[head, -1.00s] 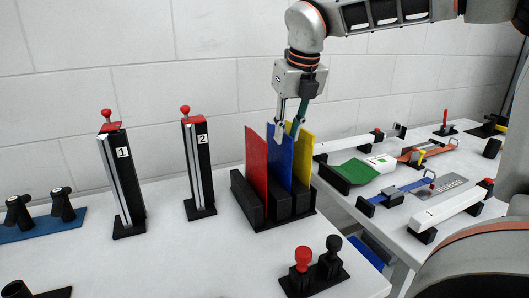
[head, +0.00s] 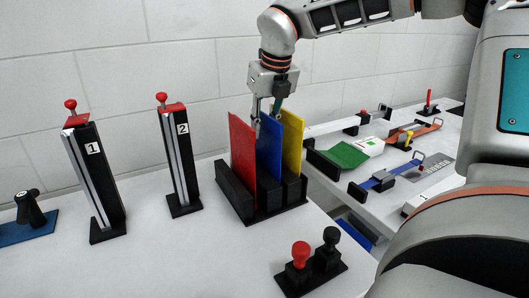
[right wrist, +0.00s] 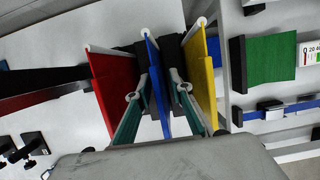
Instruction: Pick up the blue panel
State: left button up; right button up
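The blue panel (head: 268,150) stands upright in the middle slot of a black rack (head: 237,195), between a red panel (head: 243,150) and a yellow panel (head: 291,140). My right gripper (head: 267,120) points down from above at the panel's top edge. In the right wrist view the fingers (right wrist: 161,82) stand on either side of the blue panel (right wrist: 153,55), with a visible gap, so the gripper looks open around it. The red (right wrist: 113,85) and yellow (right wrist: 203,85) panels lie just outside the fingers. My left gripper is not in view.
Two black posts with red knobs, marked 1 (head: 93,180) and 2 (head: 181,165), stand left of the rack. A base with red and black knobs (head: 312,268) is in front. A second table (head: 385,205) with a green plate (head: 343,154) and fixtures lies right.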

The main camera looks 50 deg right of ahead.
jog(key=shift+x, duration=1.1)
jog(key=shift+r, duration=0.1)
grip_shut()
